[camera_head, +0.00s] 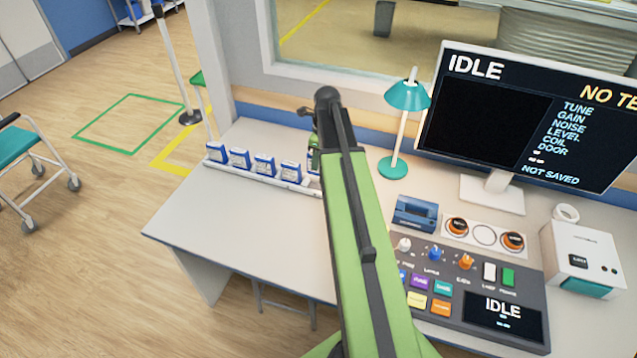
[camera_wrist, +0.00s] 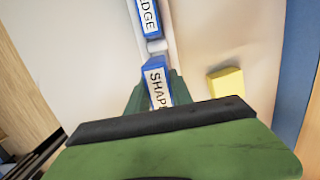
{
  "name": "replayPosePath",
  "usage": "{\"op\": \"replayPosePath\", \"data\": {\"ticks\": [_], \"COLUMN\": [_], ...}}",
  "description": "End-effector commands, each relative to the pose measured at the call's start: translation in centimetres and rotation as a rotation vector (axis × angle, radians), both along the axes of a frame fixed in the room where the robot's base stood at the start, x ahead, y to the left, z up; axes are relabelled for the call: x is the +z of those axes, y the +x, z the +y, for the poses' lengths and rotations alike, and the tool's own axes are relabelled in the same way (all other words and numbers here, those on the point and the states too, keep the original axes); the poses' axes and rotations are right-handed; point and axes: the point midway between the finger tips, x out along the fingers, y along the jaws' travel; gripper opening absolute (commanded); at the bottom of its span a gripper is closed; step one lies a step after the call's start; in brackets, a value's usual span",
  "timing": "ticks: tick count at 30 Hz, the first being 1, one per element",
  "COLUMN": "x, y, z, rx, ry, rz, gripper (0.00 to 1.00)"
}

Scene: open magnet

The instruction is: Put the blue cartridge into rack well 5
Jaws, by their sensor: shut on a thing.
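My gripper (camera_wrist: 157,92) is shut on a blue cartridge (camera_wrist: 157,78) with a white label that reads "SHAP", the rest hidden. It stands in line with the white rack (camera_head: 303,187), but whether it is seated in a well I cannot tell. Another blue cartridge (camera_wrist: 146,18), labelled "EDGE", is just beyond it in the wrist view. In the head view several blue-and-white cartridges (camera_head: 265,165) stand upright in a row in the rack. My gripper (camera_head: 314,152) is at the row's right end, and my arm hides much of that end. Well numbers are not readable.
A teal lamp (camera_head: 393,130) stands close right of my arm. A blue device (camera_head: 416,213), a control panel (camera_head: 470,285), a monitor (camera_head: 535,115) and a white box (camera_head: 582,258) fill the right. A yellow block (camera_wrist: 227,83) lies beside the rack. The front-left desk (camera_head: 225,225) is clear.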

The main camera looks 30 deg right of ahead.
Motion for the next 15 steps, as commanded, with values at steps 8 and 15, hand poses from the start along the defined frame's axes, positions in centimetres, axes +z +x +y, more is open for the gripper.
{"op": "replayPosePath", "data": {"ticks": [8, 15], "x": [-3.9, -7.0], "y": [-0.1, -0.2], "z": [-0.3, -0.5], "rx": [-0.004, -0.006], "ry": [0.000, 0.000], "rz": [0.000, 0.000], "gripper": [0.00, 0.00]}}
